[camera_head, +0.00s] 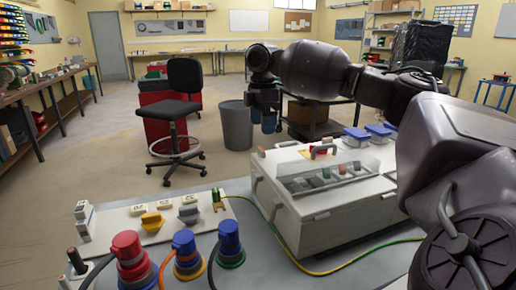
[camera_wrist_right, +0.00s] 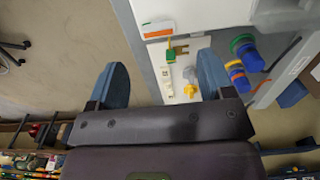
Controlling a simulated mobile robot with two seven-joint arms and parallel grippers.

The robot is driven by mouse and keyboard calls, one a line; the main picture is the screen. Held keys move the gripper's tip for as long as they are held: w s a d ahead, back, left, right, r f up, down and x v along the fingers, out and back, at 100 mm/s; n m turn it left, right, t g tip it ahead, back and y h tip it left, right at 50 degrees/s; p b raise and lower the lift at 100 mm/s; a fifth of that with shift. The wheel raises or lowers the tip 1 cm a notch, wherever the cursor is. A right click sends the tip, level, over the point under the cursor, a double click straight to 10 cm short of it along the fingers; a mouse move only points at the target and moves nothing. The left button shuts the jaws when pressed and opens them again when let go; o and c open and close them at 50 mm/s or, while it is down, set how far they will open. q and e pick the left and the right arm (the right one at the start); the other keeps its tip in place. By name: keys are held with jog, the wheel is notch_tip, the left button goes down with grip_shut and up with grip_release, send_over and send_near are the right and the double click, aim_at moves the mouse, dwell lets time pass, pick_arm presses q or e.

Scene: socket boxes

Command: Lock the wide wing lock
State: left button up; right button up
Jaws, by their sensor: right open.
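A row of small fittings sits on a pale panel (camera_head: 150,225) at the front left of the bench. It has a yellow wing-shaped knob (camera_head: 152,222) and a grey wing-shaped knob (camera_head: 189,213); I cannot tell which is the wide wing lock. The yellow knob also shows in the right wrist view (camera_wrist_right: 190,91), below a pale knob (camera_wrist_right: 190,74). My right gripper (camera_head: 267,122) hangs in the air beyond the panel, above and behind the white box. In the right wrist view its blue fingers (camera_wrist_right: 164,80) are wide apart with nothing between them. My left gripper is out of view.
Red (camera_head: 130,256) and blue (camera_head: 187,253) plugs with cables stand in front of the panel. A white box (camera_head: 320,222) with a clear cover stands to the right. A yellow-green cable (camera_head: 300,270) runs along the bench. A chair (camera_head: 180,110) and bin (camera_head: 236,125) stand behind.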

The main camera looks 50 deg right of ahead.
aim_at(262, 149)
notch_tip(262, 149, down, 6)
jog(key=shift+w+f+b, duration=0.1)
jog(key=shift+b, duration=0.45)
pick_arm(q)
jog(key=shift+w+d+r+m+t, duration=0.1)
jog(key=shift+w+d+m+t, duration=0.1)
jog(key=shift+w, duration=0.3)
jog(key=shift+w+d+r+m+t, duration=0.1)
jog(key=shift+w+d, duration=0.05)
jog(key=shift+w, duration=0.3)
pick_arm(e)
jog(key=shift+f, duration=0.65)
